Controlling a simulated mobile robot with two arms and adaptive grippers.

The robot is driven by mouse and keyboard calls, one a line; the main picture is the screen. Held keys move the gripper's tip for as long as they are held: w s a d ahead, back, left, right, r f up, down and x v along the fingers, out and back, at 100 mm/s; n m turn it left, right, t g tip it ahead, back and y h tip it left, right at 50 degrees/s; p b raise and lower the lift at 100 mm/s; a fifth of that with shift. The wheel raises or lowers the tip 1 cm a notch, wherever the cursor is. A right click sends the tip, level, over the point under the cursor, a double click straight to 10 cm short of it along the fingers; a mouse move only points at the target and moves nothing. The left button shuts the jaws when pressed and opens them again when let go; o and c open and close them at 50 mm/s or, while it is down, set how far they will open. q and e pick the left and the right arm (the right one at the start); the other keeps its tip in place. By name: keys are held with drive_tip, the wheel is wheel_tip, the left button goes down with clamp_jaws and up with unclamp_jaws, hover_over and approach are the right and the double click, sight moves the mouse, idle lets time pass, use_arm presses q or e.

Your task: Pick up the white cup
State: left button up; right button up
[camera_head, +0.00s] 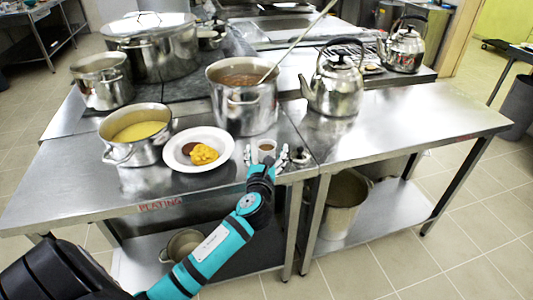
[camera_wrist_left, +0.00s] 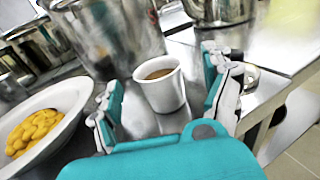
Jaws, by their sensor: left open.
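The white cup (camera_head: 266,146) holds a brown liquid and stands upright on the steel table, right of a white plate. It also shows in the left wrist view (camera_wrist_left: 166,92). My left gripper (camera_head: 275,156) reaches in from the front edge of the table. Its fingers are spread on either side of the cup, and in the left wrist view gaps show between the fingers (camera_wrist_left: 165,100) and the cup. My right gripper is not in view.
The white plate (camera_head: 173,157) with yellow food is close on the left. A pot of yellow soup (camera_head: 137,151), a tall stockpot (camera_head: 226,105) with a ladle, and a kettle (camera_head: 335,97) stand around.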

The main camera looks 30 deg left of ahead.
sight(265, 152)
use_arm(q)
drive_tip(key=x, duration=0.3)
drive_tip(key=shift+w+a+f, duration=0.2)
drive_tip(key=shift+a, duration=0.1)
drive_tip(key=shift+c, duration=0.2)
drive_tip(key=c, duration=1.4)
